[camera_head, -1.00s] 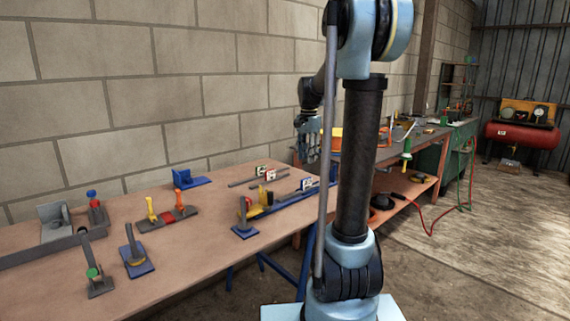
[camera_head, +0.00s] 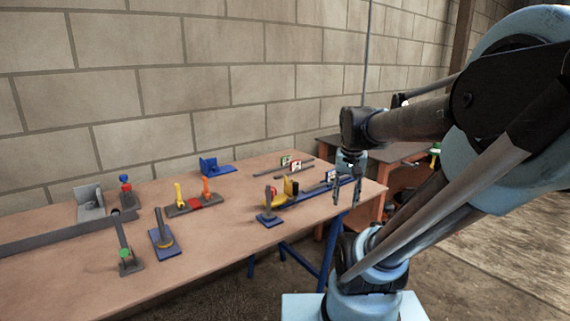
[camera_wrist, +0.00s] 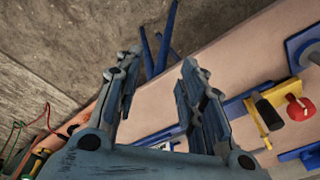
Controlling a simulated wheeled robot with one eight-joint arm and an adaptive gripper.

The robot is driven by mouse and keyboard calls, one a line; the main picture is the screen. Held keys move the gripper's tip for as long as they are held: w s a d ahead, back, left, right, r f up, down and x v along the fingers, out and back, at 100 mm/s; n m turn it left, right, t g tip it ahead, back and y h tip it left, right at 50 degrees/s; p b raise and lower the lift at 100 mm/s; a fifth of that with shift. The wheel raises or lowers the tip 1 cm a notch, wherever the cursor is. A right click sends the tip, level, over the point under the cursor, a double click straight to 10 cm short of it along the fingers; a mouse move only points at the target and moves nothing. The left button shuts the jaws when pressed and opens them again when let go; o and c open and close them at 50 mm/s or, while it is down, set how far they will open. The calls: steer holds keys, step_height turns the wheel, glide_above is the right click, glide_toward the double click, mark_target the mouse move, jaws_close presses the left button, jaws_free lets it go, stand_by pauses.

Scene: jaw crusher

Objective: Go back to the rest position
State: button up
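My gripper (camera_head: 346,184) hangs pointing down by the right end of the wooden table (camera_head: 90,275) in the head view. In the wrist view my gripper (camera_wrist: 155,85) has its two fingers spread apart with nothing between them. The floor and blue table legs (camera_wrist: 155,50) show beyond the fingers. My arm is folded, its elbow at the upper right of the head view and its forearm reaching left.
The table holds a blue fixture with a yellow part (camera_head: 291,187), a red-and-yellow fixture (camera_head: 195,200), a blue base with a grey lever (camera_head: 164,238) and a green-knobbed lever (camera_head: 125,252). A second bench (camera_head: 400,155) stands behind my arm. A block wall bounds the back.

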steer(key=s+f+n, duration=0.3)
steer(key=s+f, duration=0.5)
steer(key=shift+s+f+t, duration=0.15)
steer(key=shift+f+t, duration=0.15)
steer(key=shift+w+f, duration=0.2)
steer(key=shift+w, duration=0.25)
